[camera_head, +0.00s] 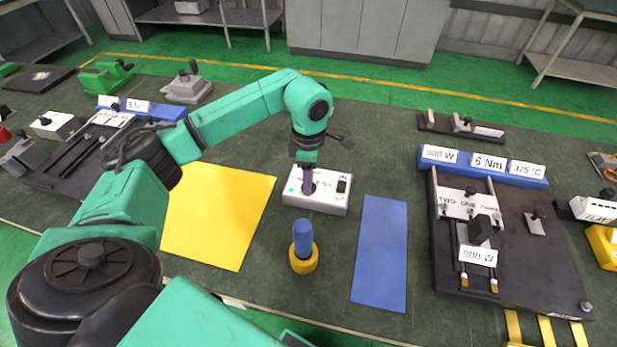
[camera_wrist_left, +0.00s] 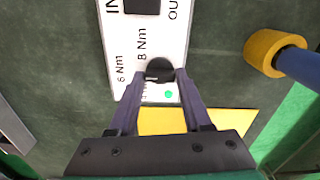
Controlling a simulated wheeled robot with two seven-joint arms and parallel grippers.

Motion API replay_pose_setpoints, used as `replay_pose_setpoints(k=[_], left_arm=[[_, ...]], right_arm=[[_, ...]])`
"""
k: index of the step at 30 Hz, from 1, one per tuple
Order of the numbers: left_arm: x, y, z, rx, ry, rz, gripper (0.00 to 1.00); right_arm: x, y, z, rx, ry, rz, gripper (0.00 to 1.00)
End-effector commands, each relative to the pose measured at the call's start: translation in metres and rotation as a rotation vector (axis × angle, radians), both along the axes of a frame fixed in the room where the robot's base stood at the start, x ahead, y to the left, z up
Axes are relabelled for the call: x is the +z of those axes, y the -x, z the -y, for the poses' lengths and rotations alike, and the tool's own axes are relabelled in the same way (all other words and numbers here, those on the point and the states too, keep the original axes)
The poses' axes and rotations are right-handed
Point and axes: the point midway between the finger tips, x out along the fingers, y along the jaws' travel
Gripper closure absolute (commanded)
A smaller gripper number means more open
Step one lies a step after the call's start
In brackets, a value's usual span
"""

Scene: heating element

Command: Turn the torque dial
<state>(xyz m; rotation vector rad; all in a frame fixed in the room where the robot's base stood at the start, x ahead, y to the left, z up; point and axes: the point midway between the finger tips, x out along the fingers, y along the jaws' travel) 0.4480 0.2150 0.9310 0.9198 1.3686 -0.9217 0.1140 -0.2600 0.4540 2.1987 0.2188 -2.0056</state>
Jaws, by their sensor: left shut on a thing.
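The torque box (camera_head: 329,199) is a small white box on the dark table mat, with a black switch (camera_head: 342,186) on its right part. In the left wrist view, the box (camera_wrist_left: 125,45) bears printed "6 Nm" and "8 Nm" marks and a green dot. The black torque dial (camera_wrist_left: 160,69) sits between the fingers of my left gripper (camera_wrist_left: 158,80), which is shut on it from above. In the head view, my left gripper (camera_head: 308,186) points down at the box's left part and mostly hides the dial. My right gripper is not in view.
A blue-handled tool with a yellow collar (camera_head: 303,262) stands just in front of the box. A yellow mat (camera_head: 215,215) lies to the left and a blue mat (camera_head: 381,250) to the right. A dark fixture plate (camera_head: 520,265) with labelled blocks is farther right.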

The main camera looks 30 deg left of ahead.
Motion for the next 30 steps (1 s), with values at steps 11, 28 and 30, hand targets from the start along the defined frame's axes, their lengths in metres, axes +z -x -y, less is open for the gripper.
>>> replay_pose_setpoints(k=[11,28,30], left_arm=[[0.002,-0.001,0.0,0.0,0.001,0.006,0.22],[0.073,-0.002,0.0,-0.001,0.002,0.012,0.22],[0.095,-0.002,0.0,-0.001,0.001,0.01,0.22]], right_arm=[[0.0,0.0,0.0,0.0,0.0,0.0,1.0],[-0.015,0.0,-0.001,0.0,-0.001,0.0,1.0],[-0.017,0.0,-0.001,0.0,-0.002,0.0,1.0]])
